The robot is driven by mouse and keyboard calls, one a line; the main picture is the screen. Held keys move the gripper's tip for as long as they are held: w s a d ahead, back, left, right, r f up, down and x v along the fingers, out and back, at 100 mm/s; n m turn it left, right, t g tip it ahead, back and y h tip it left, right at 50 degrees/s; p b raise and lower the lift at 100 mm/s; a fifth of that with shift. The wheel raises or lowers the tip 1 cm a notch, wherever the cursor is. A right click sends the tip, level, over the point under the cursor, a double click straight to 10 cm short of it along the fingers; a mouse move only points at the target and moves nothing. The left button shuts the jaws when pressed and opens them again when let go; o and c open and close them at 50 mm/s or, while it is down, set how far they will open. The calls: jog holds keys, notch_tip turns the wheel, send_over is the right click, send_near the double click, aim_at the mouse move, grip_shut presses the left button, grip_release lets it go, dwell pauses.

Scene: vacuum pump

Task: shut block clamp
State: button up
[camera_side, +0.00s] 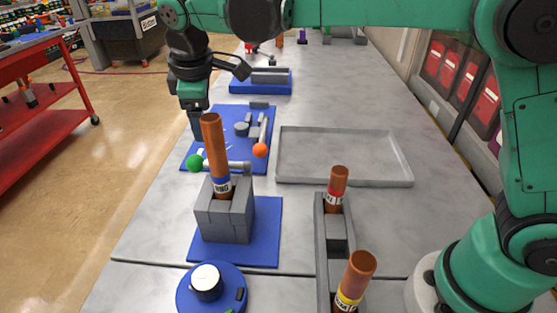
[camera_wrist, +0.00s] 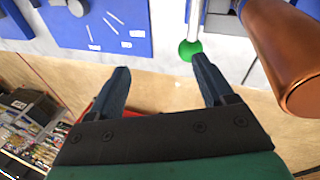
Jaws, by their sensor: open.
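The grey block clamp (camera_side: 226,214) stands on a blue base plate (camera_side: 268,225). A copper tube with a blue band (camera_side: 214,150) stands upright in it. A silver lever rod (camera_side: 235,165) lies roughly level behind the tube, with a green ball (camera_side: 195,163) at its left end. My gripper (camera_side: 198,135) points down, beyond and above the green ball. In the wrist view my gripper (camera_wrist: 160,78) is open and empty. The green ball (camera_wrist: 190,50) is close to the right fingertip there, and the copper tube (camera_wrist: 285,50) is at the right. Contact with the ball cannot be told.
Behind is a blue plate (camera_side: 190,160) with grey fixtures and an orange ball (camera_side: 260,150). An empty grey tray (camera_side: 345,182) lies to the right. A grey rack (camera_side: 322,240) holds more copper tubes. A round blue fixture (camera_side: 185,292) sits in front.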

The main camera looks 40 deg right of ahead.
aim_at(195, 157)
jog(key=shift+g, duration=0.7)
jog(key=a+f, duration=0.2)
jog(key=a, duration=0.1)
jog(key=shift+s+f, duration=0.25)
jog(key=shift+s, duration=0.1)
jog(key=shift+w+d+f, duration=0.15)
jog(key=shift+w+f, duration=0.05)
jog(key=shift+f, duration=1.15)
jog(key=shift+w+d+f, duration=0.1)
jog(key=shift+w+f, duration=0.05)
jog(key=shift+f, duration=1.2)
grip_shut()
